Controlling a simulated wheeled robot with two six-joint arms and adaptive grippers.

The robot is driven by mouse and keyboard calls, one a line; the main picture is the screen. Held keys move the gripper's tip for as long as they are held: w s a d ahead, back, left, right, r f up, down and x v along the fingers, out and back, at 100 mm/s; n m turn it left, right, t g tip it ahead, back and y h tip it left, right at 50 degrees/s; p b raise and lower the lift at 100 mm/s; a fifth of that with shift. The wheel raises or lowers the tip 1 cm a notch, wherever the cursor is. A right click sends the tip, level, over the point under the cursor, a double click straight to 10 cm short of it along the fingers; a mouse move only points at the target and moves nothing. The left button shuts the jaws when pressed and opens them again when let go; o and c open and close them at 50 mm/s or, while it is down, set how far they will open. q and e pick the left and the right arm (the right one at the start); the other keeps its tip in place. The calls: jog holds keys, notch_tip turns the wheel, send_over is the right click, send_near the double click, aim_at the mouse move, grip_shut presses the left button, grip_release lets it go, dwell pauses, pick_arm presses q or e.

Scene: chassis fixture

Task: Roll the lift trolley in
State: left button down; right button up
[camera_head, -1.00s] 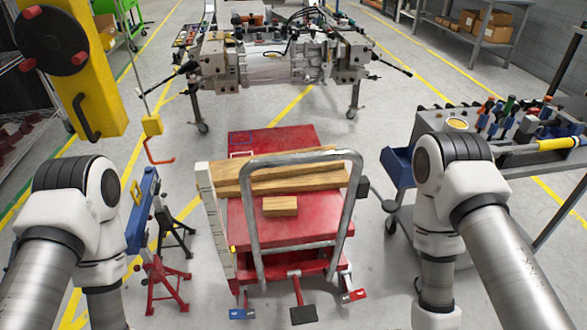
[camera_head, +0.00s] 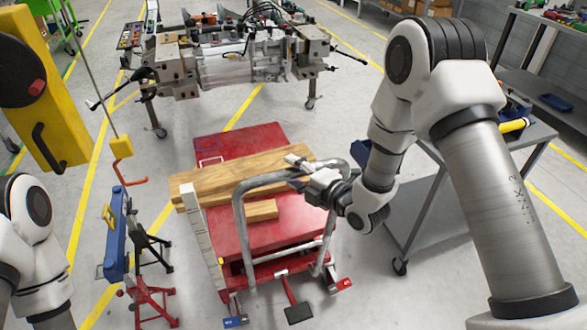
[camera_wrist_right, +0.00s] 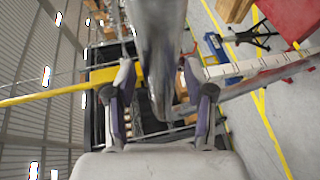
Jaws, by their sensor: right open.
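The red lift trolley (camera_head: 268,230) stands on the floor in the middle of the head view, with wooden beams (camera_head: 235,175) and a small wood block (camera_head: 261,210) on it. Its grey tubular push handle (camera_head: 238,215) rises at the near side. My right gripper (camera_head: 296,172) is open at the handle's upper right. In the right wrist view, the grey handle tube (camera_wrist_right: 160,45) runs between the two spread fingers of the gripper (camera_wrist_right: 163,98); contact cannot be told. My left arm shows at the left edge, its gripper out of view.
A chassis fixture on wheeled legs (camera_head: 225,62) stands beyond the trolley, with bare floor between. A grey tool cart (camera_head: 425,215) is close on the right. A yellow column (camera_head: 55,120) and red and black stands (camera_head: 150,285) are on the left.

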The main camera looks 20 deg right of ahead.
jog(key=shift+s+d, duration=0.1)
jog(key=shift+d, duration=0.2)
jog(key=shift+a, duration=0.15)
grip_shut()
pick_arm(q)
jog(key=shift+d+r, duration=0.1)
